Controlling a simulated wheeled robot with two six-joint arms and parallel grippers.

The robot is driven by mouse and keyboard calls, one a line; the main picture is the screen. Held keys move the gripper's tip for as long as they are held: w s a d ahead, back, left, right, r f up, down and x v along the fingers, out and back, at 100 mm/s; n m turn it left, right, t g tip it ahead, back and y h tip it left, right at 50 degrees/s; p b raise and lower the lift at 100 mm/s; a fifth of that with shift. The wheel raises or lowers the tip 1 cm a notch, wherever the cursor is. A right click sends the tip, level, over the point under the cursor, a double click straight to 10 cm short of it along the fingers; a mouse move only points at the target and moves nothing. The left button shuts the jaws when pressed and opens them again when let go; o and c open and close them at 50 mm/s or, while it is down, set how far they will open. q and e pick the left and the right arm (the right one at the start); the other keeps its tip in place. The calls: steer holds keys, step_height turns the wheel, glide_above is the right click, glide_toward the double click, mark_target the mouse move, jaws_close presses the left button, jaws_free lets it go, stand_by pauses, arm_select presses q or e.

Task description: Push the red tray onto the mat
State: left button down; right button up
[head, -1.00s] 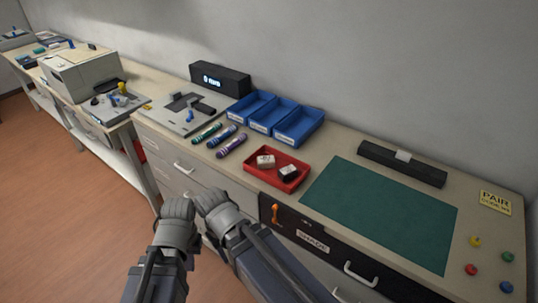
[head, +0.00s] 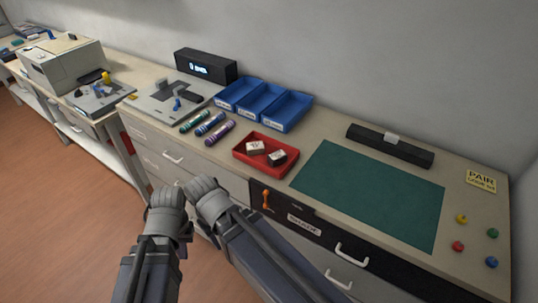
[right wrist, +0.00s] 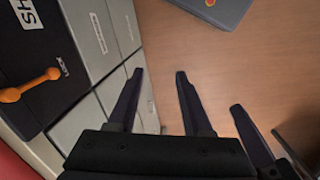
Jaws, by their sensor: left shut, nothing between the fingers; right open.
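The red tray (head: 240,157) sits on the counter with two small white-and-dark blocks in it. The dark green mat (head: 370,195) lies flat to its right, with a narrow strip of bare counter between them. My left gripper (head: 167,194) is shut and empty, in front of the drawers and lower in the picture than the tray. My right gripper (head: 207,190) is beside it, also apart from the tray. The right wrist view shows its open fingers (right wrist: 159,76) with nothing between them, above the floor near the drawer fronts.
A black bar (head: 390,146) lies behind the mat. Coloured knobs (head: 462,219) are at the right. A black drawer front with an orange handle (head: 267,199) is below the tray.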

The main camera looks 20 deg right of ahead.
steer(key=shift+w+d+r, duration=0.1)
steer(key=shift+w+r, duration=0.1)
steer(key=shift+r, duration=0.05)
steer(key=shift+c, duration=0.9)
steer(key=shift+n+y, duration=0.3)
steer(key=shift+n, duration=0.3)
steer(key=w+d+r+p, duration=0.4)
steer(key=d+r+p, duration=0.1)
steer(key=w+d+r+p, duration=0.4)
steer(key=w+d+p, duration=0.1)
steer(key=shift+r, duration=0.4)
steer(key=c, duration=0.6)
steer(key=shift+n+y, duration=0.3)
steer(key=shift+n, duration=0.5)
steer(key=w+d+r+p, duration=0.1)
steer(key=d+r+p, duration=0.1)
steer(key=d, duration=0.3)
steer(key=w+d+r+p, duration=0.2)
steer(key=d+r+p, duration=0.1)
steer(key=d, duration=0.2)
steer(key=w+d+r+p, duration=0.2)
steer(key=d+p, duration=0.1)
steer(key=d, duration=0.2)
steer(key=shift+w+r, duration=0.15)
steer(key=shift+r, duration=0.2)
jaws_close()
steer(key=shift+d, duration=0.4)
